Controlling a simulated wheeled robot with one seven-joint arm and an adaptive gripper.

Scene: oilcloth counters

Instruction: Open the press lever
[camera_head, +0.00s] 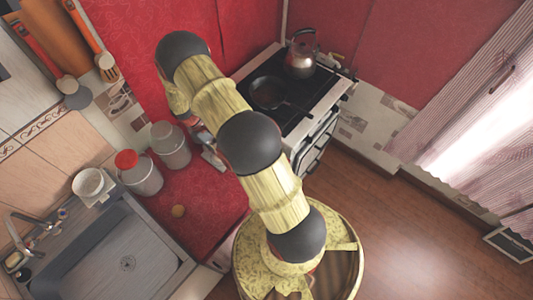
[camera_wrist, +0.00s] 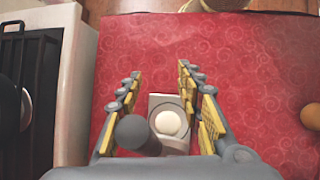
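The press (camera_wrist: 184,146) stands on the red counter, seen from above in the wrist view. It has a pale grey base, a white round part (camera_wrist: 168,122) and a dark grey cylindrical part (camera_wrist: 135,133), perhaps the end of its lever. My gripper (camera_wrist: 160,72) is open, with its yellow-padded fingers spread on either side of the press. The dark part lies close to the left finger; I cannot tell whether they touch. In the head view a pale part of the press (camera_head: 213,159) shows beside my arm, which hides the rest and my gripper.
A stove (camera_head: 290,95) with a pan (camera_head: 268,93) and a kettle (camera_head: 301,55) stands beyond the counter (camera_head: 205,200). Red cloth beyond my fingers is clear.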

